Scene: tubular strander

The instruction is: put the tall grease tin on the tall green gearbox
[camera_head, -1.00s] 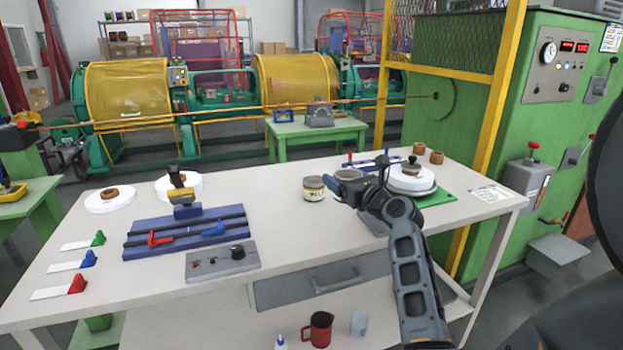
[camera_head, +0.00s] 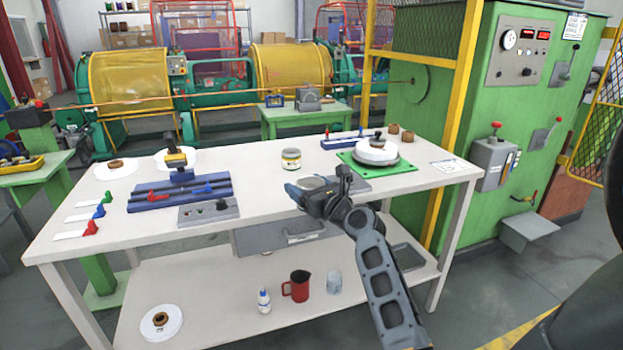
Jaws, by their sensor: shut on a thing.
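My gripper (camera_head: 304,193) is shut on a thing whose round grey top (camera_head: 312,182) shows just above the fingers. It looks like a tin, probably the tall grease tin; its side and height are mostly hidden by my gripper. The gripper appears in front of the white workbench (camera_head: 262,158), near its front edge. A short labelled tin (camera_head: 291,160) stands upright on the bench, apart from the gripper. A tall green housing (camera_head: 548,95) with a gauge and displays stands at the right; I cannot tell whether it is the tall green gearbox.
On the bench are a white disc stack (camera_head: 377,157) on a green plate, a blue fixture (camera_head: 180,196) and a grey plate (camera_head: 208,212). A red jug (camera_head: 297,287) stands on the lower shelf. A yellow frame (camera_head: 462,90) rises behind the bench's right end.

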